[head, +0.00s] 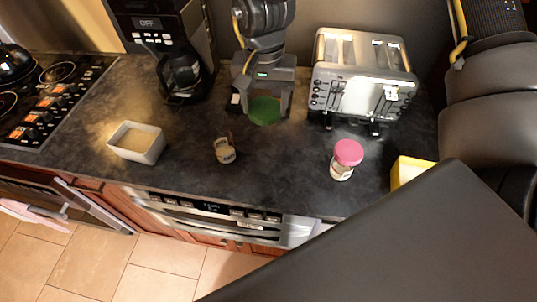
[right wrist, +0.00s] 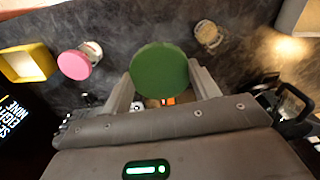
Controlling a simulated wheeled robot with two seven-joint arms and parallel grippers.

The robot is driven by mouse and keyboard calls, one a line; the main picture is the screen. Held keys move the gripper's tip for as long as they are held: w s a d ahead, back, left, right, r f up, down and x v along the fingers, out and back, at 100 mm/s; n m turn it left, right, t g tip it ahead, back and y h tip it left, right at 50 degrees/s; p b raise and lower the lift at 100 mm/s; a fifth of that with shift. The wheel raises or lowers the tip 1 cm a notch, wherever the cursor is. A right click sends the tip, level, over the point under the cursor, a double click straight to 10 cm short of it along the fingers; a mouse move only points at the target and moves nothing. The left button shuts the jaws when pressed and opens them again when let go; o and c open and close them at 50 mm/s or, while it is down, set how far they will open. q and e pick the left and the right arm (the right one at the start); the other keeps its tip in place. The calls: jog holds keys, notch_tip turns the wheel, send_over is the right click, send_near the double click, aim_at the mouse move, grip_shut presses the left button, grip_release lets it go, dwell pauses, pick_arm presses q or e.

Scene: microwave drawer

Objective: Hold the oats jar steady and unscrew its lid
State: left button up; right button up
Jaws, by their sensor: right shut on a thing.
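A round green lid (head: 265,111) shows between the fingers of my right gripper (head: 264,104), over the back of the counter. In the right wrist view the flat green lid (right wrist: 160,71) faces the camera, with a finger of my right gripper (right wrist: 160,90) on each side. The gripper is shut on this green-lidded jar. The jar's body is mostly hidden under the lid; small white and orange bits show below it. I cannot read a label that says oats. My left gripper is not in view.
A pink-lidded jar (head: 347,155) and a small tan-topped container (head: 225,150) stand on the dark counter. A white square bowl (head: 136,142) is at left, a yellow box (head: 410,171) at right. A coffee maker (head: 168,45) and a toaster (head: 362,78) stand behind, flanking the gripper.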

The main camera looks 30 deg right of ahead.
pick_arm(q)
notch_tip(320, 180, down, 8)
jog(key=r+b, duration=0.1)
jog(key=b, duration=0.5)
pick_arm(e)
jog(key=s+a+f+m, duration=0.4)
jog(key=s+f+m, duration=0.3)
jog(key=f+m, duration=0.1)
jog(key=m+p, duration=0.2)
jog(key=p, duration=0.2)
send_over(270, 153)
jog(key=f, duration=0.9)
jog(key=shift+s+a+f, duration=0.2)
jog(key=shift+s+f, duration=0.05)
jog(key=shift+f, duration=0.1)
jog(key=shift+w+d+f, duration=0.25)
jog(key=shift+w+f, duration=0.1)
jog(key=shift+f, duration=0.3)
notch_tip(270, 153, down, 3)
jog(key=shift+r+n+p, duration=0.2)
jog(key=shift+n+p, duration=0.1)
jog(key=shift+p, duration=0.2)
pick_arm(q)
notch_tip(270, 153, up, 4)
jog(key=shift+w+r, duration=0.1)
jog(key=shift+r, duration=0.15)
pick_arm(e)
jog(key=shift+f, duration=0.1)
jog(key=shift+f, duration=0.1)
